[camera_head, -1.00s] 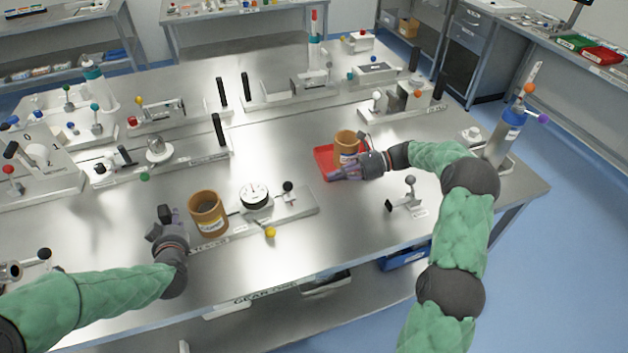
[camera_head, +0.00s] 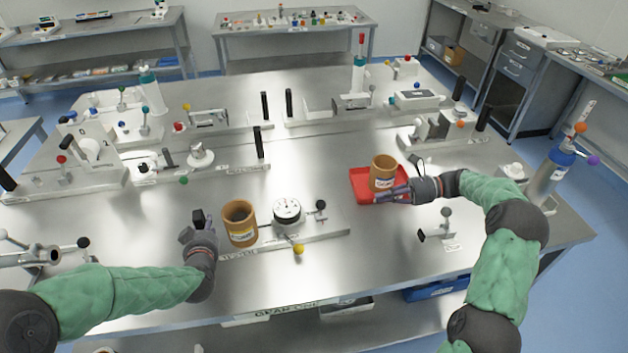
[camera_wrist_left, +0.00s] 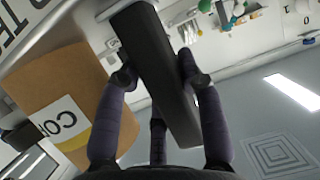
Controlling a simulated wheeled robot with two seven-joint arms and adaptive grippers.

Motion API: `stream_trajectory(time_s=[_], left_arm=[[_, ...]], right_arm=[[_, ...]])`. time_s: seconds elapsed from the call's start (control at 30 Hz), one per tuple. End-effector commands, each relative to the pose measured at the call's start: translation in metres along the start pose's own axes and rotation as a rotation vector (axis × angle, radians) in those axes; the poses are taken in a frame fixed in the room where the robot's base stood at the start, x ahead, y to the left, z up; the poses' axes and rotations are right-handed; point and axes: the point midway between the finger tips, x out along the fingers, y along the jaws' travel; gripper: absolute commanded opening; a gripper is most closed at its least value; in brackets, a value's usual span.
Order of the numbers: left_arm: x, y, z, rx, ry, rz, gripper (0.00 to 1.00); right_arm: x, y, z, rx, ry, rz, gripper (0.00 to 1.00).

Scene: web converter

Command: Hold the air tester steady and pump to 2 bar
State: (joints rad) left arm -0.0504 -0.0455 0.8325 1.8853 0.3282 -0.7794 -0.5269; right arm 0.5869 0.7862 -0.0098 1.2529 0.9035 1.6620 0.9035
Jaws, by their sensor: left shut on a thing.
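The air tester is a low metal base (camera_head: 325,237) with a round white dial (camera_head: 288,210), a yellow knob (camera_head: 299,249) and a dark ball-topped lever (camera_head: 320,205). Its black upright grip (camera_head: 198,217) stands at the left, beside a brown cup (camera_head: 239,225). My left gripper (camera_head: 192,232) is shut on this grip. In the left wrist view, the purple fingers (camera_wrist_left: 160,80) lie on both sides of the black grip (camera_wrist_left: 152,65). The dial reading is too small to tell. My right gripper (camera_head: 390,196) is at the red tray's front edge; its finger opening is unclear.
The red tray (camera_head: 362,188) holds another brown cup (camera_head: 383,172). A small metal lever fixture (camera_head: 440,228) stands front right. A blue-banded cylinder (camera_head: 552,172) stands at the right edge. Several other fixtures line the back and left. The steel surface between the tester and tray is clear.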

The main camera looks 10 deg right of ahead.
Motion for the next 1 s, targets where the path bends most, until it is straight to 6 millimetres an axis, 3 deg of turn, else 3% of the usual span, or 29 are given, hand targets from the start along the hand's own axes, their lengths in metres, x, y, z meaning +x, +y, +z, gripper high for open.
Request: stream_trajectory(time_s=[0.03, 0.77, 0.8, 0.87, 1.0], left_arm=[[-0.001, 0.003, 0.015, 0.002, -0.031, 0.007, 0.00], [-0.004, 0.003, 0.007, 0.003, -0.028, 0.009, 0.00], [-0.004, 0.003, 0.007, 0.003, -0.027, 0.009, 0.46], [-0.004, 0.003, 0.006, 0.003, -0.025, 0.008, 0.63], [-0.003, 0.002, 0.003, 0.002, -0.018, 0.006, 0.65]], right_arm=[[0.000, 0.000, -0.001, 0.000, 0.000, 0.000, 0.00], [-0.001, 0.000, 0.004, 0.000, 0.000, 0.000, 0.00], [-0.001, 0.000, 0.004, 0.000, 0.000, 0.000, 0.00], [-0.001, 0.000, 0.004, 0.000, 0.000, 0.000, 0.00], [-0.001, 0.000, 0.004, 0.000, 0.000, 0.000, 0.00]])
